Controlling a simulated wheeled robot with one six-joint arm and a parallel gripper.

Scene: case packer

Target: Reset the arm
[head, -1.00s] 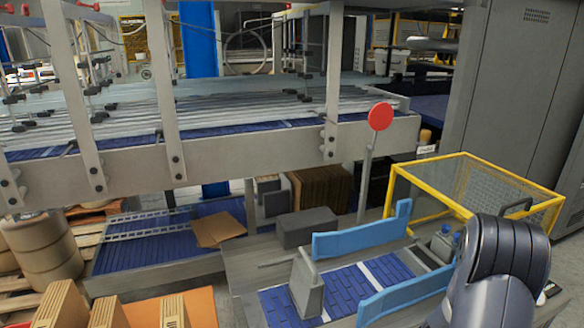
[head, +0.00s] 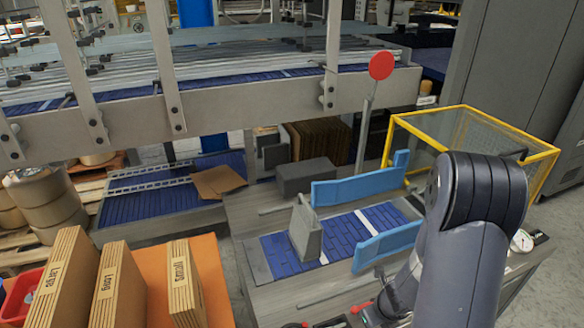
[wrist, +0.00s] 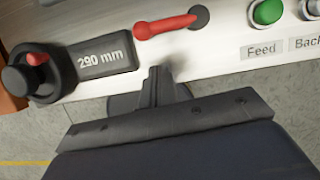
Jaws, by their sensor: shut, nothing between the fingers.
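In the wrist view my gripper (wrist: 160,90) is shut and empty, its dark fingers together just below the edge of a light control panel (wrist: 205,75). A red lever (wrist: 165,26) on the panel lies just beyond the fingertips. Whether the fingers touch the panel or lever cannot be told; I see no grip on either. In the head view my dark arm (head: 470,220) reaches down at the right, and its lower links hide most of the gripper.
The panel carries a black knob (wrist: 38,75), a "290 mm" label (wrist: 104,58) and a green button (wrist: 267,12). A blue conveyor (head: 335,240) with light-blue side guides (head: 365,185) lies left of my arm. A yellow-framed guard (head: 470,150) stands behind it. Cartons (head: 120,285) stand lower left.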

